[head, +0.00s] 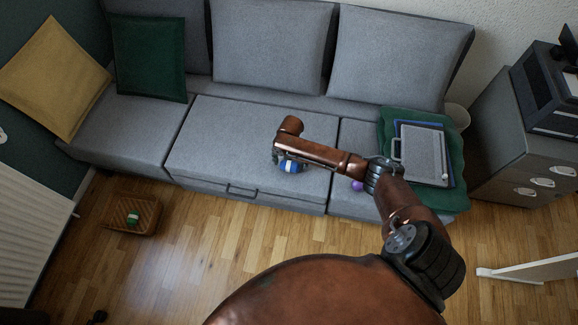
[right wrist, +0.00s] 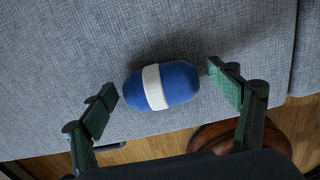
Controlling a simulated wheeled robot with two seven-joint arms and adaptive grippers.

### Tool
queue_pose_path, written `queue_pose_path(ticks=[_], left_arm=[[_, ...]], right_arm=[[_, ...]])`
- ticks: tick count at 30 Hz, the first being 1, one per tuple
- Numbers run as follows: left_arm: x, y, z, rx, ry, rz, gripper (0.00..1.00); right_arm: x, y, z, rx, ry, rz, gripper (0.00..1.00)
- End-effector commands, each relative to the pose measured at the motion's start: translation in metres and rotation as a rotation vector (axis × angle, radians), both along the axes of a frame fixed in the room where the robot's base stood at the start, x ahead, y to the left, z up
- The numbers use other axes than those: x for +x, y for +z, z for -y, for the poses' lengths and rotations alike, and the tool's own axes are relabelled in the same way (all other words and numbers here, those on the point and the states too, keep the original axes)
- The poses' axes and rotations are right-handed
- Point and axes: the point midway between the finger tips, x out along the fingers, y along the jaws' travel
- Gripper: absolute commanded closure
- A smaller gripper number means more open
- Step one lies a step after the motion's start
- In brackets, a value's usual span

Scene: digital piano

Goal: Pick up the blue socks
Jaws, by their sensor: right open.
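The blue socks (right wrist: 181,83) are a rolled blue bundle with a white band around the middle. They lie on the grey sofa seat (head: 215,140), near its front edge. In the head view the socks (head: 291,168) show just below my right gripper (head: 284,160), partly covered by it. In the right wrist view my right gripper (right wrist: 166,88) is open, with one finger at each end of the bundle. The right finger is close to the socks' right end; I cannot tell whether it touches. A gap shows at the left finger. My left gripper is not in view.
A wicker basket (head: 115,222) with a green bundle (head: 133,218) stands on the wooden floor at left. A purple item (head: 357,186) lies beside my right arm. A green blanket (head: 455,185) and a grey case (head: 422,155) lie on the sofa's right end.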

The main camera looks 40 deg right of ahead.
Motion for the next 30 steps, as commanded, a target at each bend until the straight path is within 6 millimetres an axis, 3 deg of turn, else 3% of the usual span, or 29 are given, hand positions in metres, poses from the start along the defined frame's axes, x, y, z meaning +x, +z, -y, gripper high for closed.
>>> queue_pose_path(ticks=[6,24,30], left_arm=[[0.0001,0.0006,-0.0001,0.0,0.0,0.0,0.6],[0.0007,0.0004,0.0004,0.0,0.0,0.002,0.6],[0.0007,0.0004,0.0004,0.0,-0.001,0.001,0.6]], right_arm=[[0.0003,0.0007,0.0,0.0,0.0,0.001,0.19],[0.0001,0.0005,0.0,0.0,-0.001,0.0,0.6],[0.0002,0.0006,0.0001,-0.001,-0.001,0.001,0.61]])
